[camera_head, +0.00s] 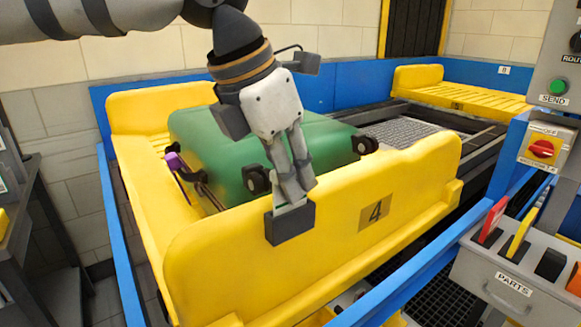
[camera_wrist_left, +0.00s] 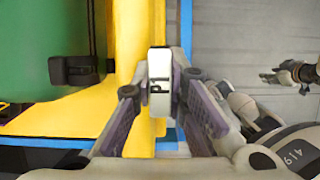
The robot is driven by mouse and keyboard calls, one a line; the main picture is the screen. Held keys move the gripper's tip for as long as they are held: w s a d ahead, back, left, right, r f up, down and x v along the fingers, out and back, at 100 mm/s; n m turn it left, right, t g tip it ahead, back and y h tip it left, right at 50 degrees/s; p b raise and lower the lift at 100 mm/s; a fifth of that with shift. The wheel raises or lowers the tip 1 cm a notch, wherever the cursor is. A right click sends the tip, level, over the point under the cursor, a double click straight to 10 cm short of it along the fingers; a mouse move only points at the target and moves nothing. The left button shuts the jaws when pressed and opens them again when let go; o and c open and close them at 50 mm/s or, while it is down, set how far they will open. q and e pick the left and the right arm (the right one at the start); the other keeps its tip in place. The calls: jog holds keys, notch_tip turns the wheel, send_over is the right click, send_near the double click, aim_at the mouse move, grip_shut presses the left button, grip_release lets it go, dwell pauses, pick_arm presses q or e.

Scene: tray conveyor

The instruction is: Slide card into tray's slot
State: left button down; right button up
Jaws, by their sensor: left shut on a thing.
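My left gripper (camera_head: 297,196) reaches down over the near wall of the yellow tray (camera_head: 215,265), marked 4. Just below the fingertips is a dark grey block (camera_head: 290,225) at the outer face of the tray wall, which looks like the slot holder. The card's lower end meets or overlaps this block; I cannot tell how deep it sits. My right gripper (camera_wrist_left: 292,75) shows small at the right of the left wrist view; its jaw opening is unclear.
A green suitcase (camera_head: 225,145) with black wheels lies in the tray, close behind my left gripper. A grey parts box (camera_head: 505,280) with coloured cards stands at the lower right. Blue rails (camera_head: 125,250) border the conveyor. Another yellow tray (camera_head: 475,97) is at the back.

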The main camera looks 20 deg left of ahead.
pick_arm(q)
jog(key=shift+f, duration=0.45)
jog(key=c, duration=1.5)
grip_release()
jog(key=shift+r, duration=0.1)
jog(key=v, duration=1.2)
